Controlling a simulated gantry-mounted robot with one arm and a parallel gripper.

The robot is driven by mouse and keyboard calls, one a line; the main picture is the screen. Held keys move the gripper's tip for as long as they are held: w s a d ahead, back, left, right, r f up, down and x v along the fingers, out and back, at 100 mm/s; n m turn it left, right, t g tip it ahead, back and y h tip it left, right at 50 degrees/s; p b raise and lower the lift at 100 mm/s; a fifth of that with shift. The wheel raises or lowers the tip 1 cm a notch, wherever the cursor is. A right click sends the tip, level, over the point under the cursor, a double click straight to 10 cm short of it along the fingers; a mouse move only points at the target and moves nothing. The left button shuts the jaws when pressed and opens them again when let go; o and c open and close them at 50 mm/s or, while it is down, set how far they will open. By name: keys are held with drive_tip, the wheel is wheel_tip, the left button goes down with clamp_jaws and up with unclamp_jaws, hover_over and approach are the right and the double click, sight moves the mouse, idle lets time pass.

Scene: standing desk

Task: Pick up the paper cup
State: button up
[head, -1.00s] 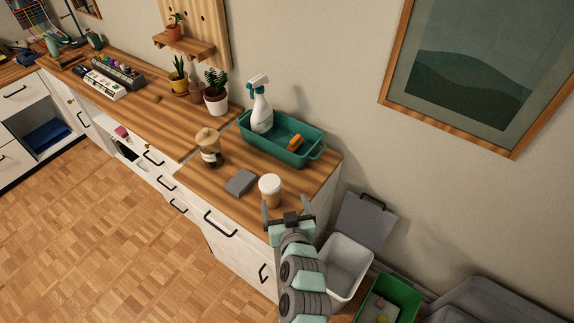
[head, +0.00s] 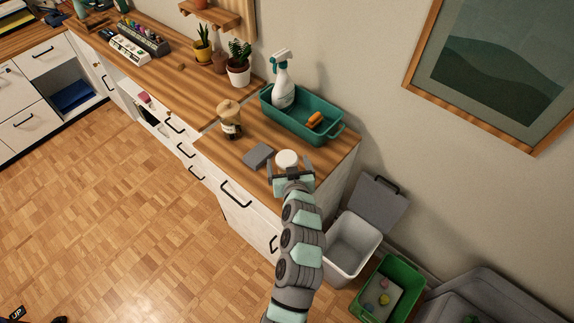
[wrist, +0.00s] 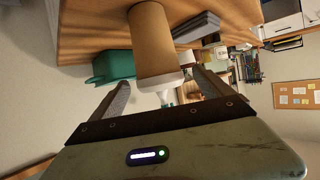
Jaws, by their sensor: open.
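The paper cup (head: 287,158) stands near the front corner of the wooden desktop, its white lid showing above my gripper in the head view. In the wrist view the scene appears upside down, and the cup (wrist: 152,42) shows a brown sleeve and a white lid. My gripper (head: 291,172) is open at the near side of the cup, and hides its lower part in the head view. In the wrist view the open fingers (wrist: 160,84) lie on either side of the cup's lid end; I see no clear contact, and the depth is hard to judge.
A teal tray (head: 335,139) with a spray bottle (head: 283,82) is behind. A white bin (head: 350,245) and green crate (head: 408,290) stand below right.

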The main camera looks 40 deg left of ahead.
drive_tip(key=shift+x, duration=1.25)
drive_tip(key=shift+c, duration=0.5)
drive_tip(key=c, duration=1.3)
drive_tip(key=shift+r, duration=0.1)
